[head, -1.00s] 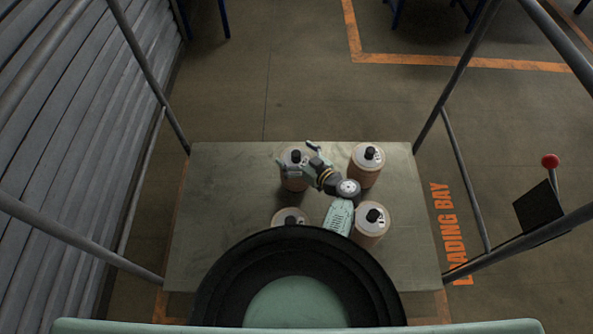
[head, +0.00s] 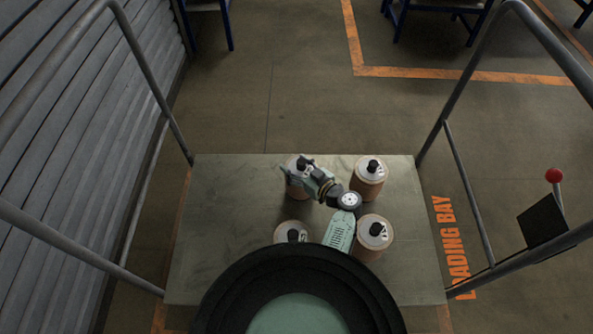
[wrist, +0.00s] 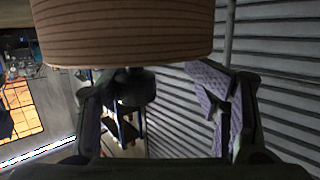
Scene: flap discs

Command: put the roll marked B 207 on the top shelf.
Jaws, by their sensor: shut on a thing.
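Several tan rolls with pale tops and black knobs stand on a grey-green platform (head: 225,235). My gripper (head: 306,168) is at the far left roll (head: 296,190), shut on its black knob. In the wrist view the ribbed side of this roll (wrist: 125,35) fills the top, and the knob (wrist: 135,88) shows between my gripper's fingers (wrist: 165,98). The other rolls are at far right (head: 367,186), near right (head: 372,240) and near left (head: 291,233), the last partly hidden by my body. The marks on the tops are too small to read. No shelf is recognisable.
Grey tube rails (head: 455,90) rise around the platform. A red-knobbed lever (head: 553,176) and a dark panel (head: 541,227) are at right. A ribbed grey wall (head: 60,140) runs along the left. Blue-legged furniture (head: 425,15) stands at the back; the floor between is clear.

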